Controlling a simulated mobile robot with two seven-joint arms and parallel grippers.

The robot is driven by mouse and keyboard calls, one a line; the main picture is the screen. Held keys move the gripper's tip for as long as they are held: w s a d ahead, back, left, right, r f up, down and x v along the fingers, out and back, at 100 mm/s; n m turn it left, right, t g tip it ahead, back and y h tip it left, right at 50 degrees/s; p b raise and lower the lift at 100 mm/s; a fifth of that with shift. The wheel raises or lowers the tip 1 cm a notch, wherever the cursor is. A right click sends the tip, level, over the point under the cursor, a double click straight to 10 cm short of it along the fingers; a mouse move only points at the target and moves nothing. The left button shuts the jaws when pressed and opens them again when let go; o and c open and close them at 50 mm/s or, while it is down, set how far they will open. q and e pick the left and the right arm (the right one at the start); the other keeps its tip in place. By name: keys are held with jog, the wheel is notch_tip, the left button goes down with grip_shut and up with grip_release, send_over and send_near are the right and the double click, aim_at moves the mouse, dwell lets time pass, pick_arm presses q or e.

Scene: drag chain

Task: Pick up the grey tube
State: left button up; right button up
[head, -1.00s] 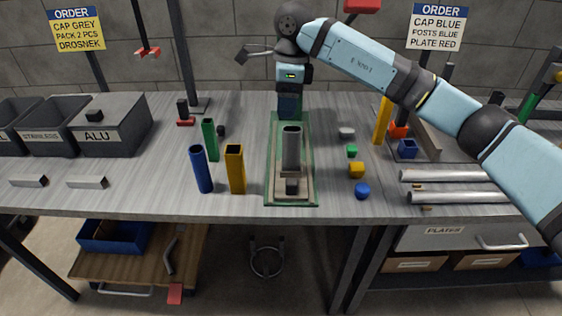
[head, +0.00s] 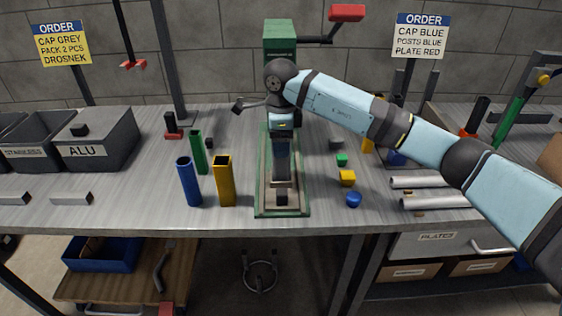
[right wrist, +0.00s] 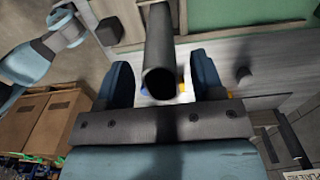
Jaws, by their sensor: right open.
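The grey tube (right wrist: 160,55) shows in the right wrist view, standing between the two fingers of my right gripper (right wrist: 160,85) with a gap to the finger on each side. In the head view my right gripper (head: 282,165) points down over the green-edged press base (head: 263,208) and hides most or all of the tube. The gripper is open. Whether the fingertips are low enough to reach around the tube's wall is hard to tell. My left gripper is not in view.
Blue (head: 188,182), green (head: 198,153) and yellow (head: 224,182) tubes stand upright left of the base. The green press (head: 280,38) rises behind. Long metal tubes (head: 425,182) lie further right.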

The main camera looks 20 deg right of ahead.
aim_at(281, 161)
notch_tip(281, 161, down, 3)
jog(key=shift+r, duration=0.1)
jog(key=shift+c, duration=0.3)
jog(key=c, duration=1)
